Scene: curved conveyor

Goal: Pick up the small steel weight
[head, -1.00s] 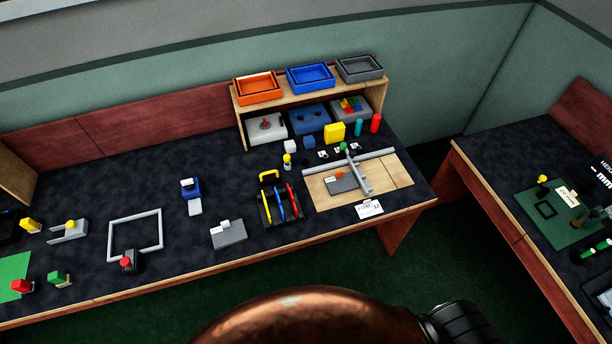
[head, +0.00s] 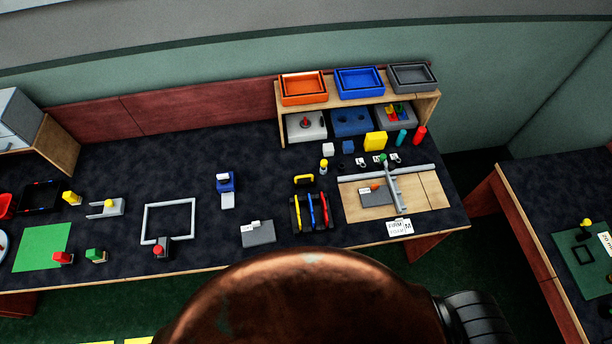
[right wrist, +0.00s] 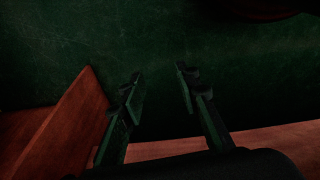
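I cannot make out a small steel weight for certain in the head view; the items on the dark bench (head: 110,180) are too small to tell. My right gripper (right wrist: 158,88) shows in the right wrist view with its two fingers apart and nothing between them. Behind it are dark green floor and reddish wood panels, and it is away from the bench-top items. My left gripper is not in any view. A copper-coloured rounded part of my own body covers the bottom middle of the head view.
A wooden shelf (head: 282,126) at the back right carries an orange tray (head: 303,101), a blue tray (head: 360,95) and a grey tray (head: 413,90). A grey square frame (head: 145,222), a green mat (head: 42,262) and a tool rack (head: 312,226) lie on the bench. A second bench (head: 540,240) stands at right.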

